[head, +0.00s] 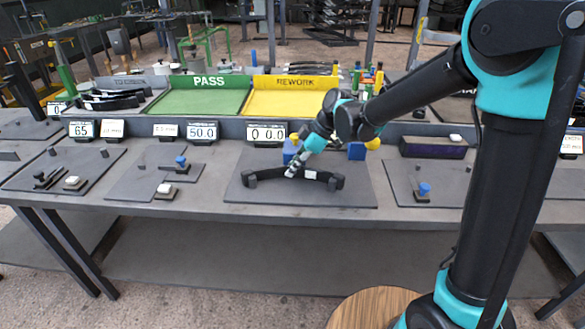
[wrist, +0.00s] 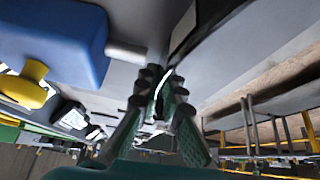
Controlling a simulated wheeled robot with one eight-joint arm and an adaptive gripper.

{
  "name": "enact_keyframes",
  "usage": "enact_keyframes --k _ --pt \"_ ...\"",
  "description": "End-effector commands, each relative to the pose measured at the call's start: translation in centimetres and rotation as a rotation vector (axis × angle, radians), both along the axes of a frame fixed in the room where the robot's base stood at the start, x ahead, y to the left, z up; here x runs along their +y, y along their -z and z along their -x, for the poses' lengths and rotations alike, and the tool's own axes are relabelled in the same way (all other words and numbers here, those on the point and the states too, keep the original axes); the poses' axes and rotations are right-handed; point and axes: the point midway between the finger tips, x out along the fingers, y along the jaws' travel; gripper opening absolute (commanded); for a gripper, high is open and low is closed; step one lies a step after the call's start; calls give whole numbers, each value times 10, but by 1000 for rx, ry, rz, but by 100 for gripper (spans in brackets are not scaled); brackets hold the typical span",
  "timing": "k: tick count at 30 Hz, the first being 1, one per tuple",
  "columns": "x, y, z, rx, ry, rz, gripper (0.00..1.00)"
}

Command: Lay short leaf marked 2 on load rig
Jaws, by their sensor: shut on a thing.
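A dark, slightly arched leaf (head: 315,174) lies across the load rig (head: 290,198), with its ends at the rig's two small black end blocks. I cannot tell whether it rests on them or hangs just above. My gripper (head: 293,172) comes down from the upper right and is shut on the leaf left of its middle. In the wrist view my gripper's fingers (wrist: 160,95) close around a dark strip (wrist: 197,25), the leaf, which runs to the upper right. No number on the leaf can be read.
Blue blocks with yellow knobs stand behind the leaf; one blue block (wrist: 55,40) is close in the wrist view. A display (head: 268,132) stands behind the rig. Green PASS (head: 200,101) and yellow REWORK (head: 290,103) trays lie further back. The rig plate's front is clear.

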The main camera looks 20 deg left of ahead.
Motion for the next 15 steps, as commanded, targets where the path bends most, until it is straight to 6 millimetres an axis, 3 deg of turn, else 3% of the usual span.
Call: enact_keyframes --k 8,9,15 --pt "0 3 0 1 -1 -1 0" --pt "0 3 0 1 -1 -1 10" --pt "0 3 0 1 -1 0 31"
